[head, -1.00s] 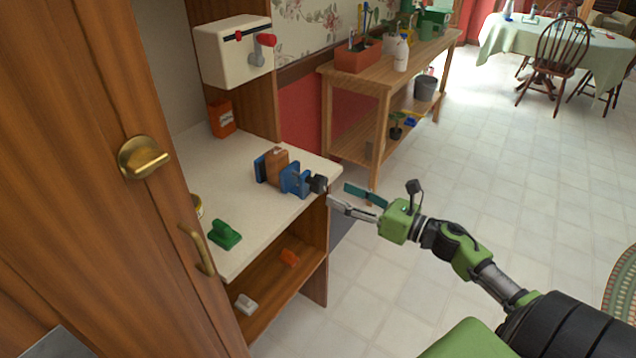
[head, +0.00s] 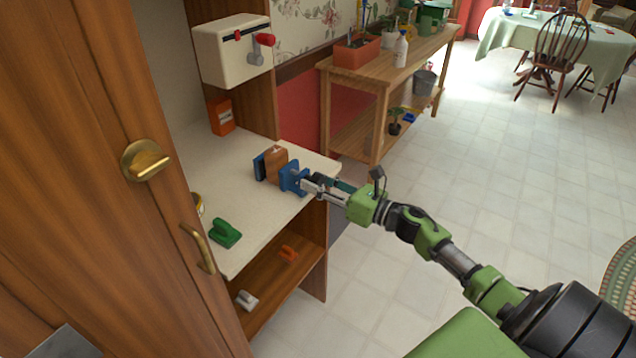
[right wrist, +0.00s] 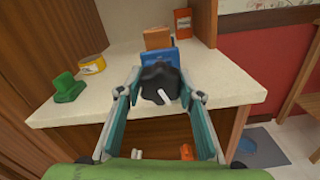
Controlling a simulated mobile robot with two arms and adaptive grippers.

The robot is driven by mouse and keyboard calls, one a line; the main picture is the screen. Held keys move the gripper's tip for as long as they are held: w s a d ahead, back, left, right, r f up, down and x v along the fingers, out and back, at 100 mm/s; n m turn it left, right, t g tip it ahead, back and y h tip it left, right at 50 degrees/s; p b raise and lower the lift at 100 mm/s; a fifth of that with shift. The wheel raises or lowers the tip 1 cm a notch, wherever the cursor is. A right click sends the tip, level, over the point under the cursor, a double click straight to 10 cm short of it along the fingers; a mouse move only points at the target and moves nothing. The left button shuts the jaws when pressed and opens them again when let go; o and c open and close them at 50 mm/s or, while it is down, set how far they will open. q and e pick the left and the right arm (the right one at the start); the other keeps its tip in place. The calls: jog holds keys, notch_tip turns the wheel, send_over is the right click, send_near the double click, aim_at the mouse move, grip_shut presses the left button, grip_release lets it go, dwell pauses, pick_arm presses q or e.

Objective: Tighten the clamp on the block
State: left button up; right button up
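The blue clamp (head: 290,179) stands on the cream worktop near its front right corner, with the brown wooden block (head: 275,164) between its jaws. In the right wrist view the clamp (right wrist: 160,57) faces me, with the block (right wrist: 157,38) behind it. Its black knob (right wrist: 160,82) with a pale bar sticks out over the counter edge. My right gripper (head: 312,183) is at the knob, its open fingers on either side; whether they touch it I cannot tell. The fingers mostly hide the knob in the head view. My left gripper is not in view.
A green handled object (head: 225,233) and a yellow tin (right wrist: 91,65) stand on the worktop (head: 215,165), with an orange box (head: 221,117) at the back. A shelf (head: 275,280) below holds small objects. A wooden cabinet door (head: 95,190) stands close on the left.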

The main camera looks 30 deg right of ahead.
jog(key=shift+c, duration=1.4)
